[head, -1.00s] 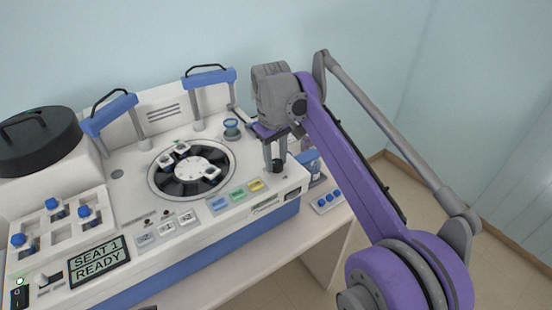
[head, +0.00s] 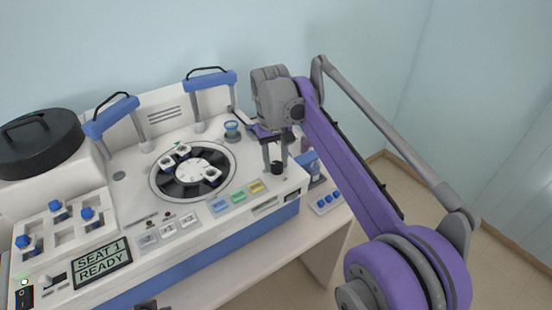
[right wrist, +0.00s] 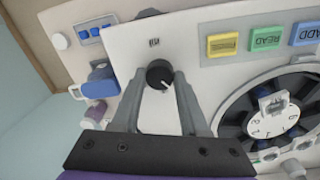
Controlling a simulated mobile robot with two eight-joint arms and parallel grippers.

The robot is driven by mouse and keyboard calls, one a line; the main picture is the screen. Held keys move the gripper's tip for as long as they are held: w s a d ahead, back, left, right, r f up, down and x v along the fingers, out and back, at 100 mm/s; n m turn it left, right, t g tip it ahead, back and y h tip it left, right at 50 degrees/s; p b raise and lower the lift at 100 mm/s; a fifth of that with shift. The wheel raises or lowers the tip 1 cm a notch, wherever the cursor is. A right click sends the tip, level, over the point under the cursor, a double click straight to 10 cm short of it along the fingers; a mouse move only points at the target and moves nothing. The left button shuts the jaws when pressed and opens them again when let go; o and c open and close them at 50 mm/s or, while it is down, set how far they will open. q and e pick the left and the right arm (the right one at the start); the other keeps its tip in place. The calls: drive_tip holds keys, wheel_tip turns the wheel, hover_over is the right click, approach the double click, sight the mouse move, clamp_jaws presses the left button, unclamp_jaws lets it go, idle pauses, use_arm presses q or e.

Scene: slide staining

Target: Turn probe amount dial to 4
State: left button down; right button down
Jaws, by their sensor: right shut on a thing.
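The dial is a small black knob (right wrist: 159,75) with a white pointer line on the white panel of the machine. In the head view the knob (head: 277,168) stands near the panel's right front corner. My right gripper (right wrist: 160,80) has its two grey fingers on either side of the knob and is shut on it. In the head view my right gripper (head: 276,160) points down at the knob. In the wrist view the pointer line slants toward the lower right. A small mark above the knob is too small to read. My left gripper is not identifiable.
A black round carousel (head: 171,186) with white slide holders sits left of the dial. A display (head: 102,262) reads SEAT 1 READY. A blue-capped bottle (head: 312,165) stands right of the panel.

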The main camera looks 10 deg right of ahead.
sight(274, 164)
use_arm(q)
drive_tip(key=shift+w+r+p, duration=0.35)
drive_tip(key=shift+r, duration=0.3)
use_arm(e)
drive_tip(key=m, duration=0.3)
drive_tip(key=shift+r+m, duration=0.1)
drive_tip(key=shift+m, duration=0.3)
use_arm(q)
drive_tip(key=shift+w+r, duration=0.2)
drive_tip(key=shift+r, duration=0.2)
use_arm(e)
drive_tip(key=shift+m, duration=1.9)
drive_tip(key=shift+c, duration=2.2)
unclamp_jaws()
use_arm(q)
drive_tip(key=shift+p, duration=0.3)
drive_tip(key=shift+w+r+t+p, duration=0.3)
drive_tip(key=shift+w+r+p, duration=0.4)
drive_tip(key=shift+r, duration=0.35)
use_arm(e)
wheel_tip(274, 164, up, 11)
drive_tip(key=shift+w+a, duration=0.2)
